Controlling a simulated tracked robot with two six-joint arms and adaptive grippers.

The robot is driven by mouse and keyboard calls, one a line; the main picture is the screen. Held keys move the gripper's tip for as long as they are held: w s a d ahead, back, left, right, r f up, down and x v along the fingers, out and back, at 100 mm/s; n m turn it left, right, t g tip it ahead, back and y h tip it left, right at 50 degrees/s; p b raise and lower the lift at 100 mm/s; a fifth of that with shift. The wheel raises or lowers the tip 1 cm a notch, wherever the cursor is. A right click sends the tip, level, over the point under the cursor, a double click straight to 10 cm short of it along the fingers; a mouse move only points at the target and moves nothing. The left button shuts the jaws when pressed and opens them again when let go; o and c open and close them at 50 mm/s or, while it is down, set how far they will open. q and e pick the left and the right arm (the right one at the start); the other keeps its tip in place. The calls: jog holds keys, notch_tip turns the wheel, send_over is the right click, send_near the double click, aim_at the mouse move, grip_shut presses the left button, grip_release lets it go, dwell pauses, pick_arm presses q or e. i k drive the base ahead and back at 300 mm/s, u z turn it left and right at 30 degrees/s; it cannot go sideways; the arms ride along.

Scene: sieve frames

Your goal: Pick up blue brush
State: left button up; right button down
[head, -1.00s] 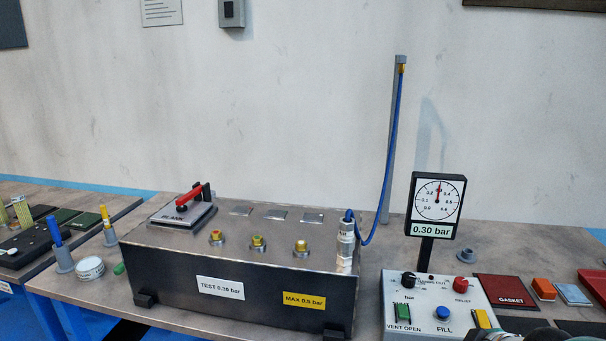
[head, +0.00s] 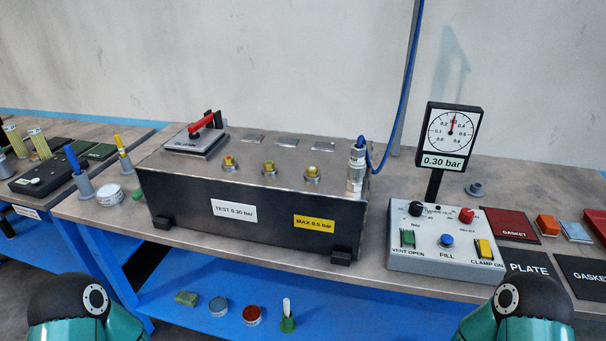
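The blue brush (head: 73,161) stands in a grey holder (head: 84,186) at the left of the bench, with its blue handle up and leaning slightly left. Its lower end is hidden in the holder. A yellow brush (head: 122,146) stands in a similar grey holder just to its right. Parts of both my arms show at the bottom left and bottom right edges. Neither gripper is in view.
A dark test box (head: 258,215) fills the middle of the bench, right of the brushes. A round white tin (head: 109,195) stands close to the blue brush's holder. A control box (head: 445,262) with a gauge (head: 451,134) stands right. A blue lower shelf (head: 345,300) holds small items.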

aim_at(69, 152)
jog(key=z, duration=1.45)
jog(key=i, duration=0.1)
jog(key=u, duration=2.75)
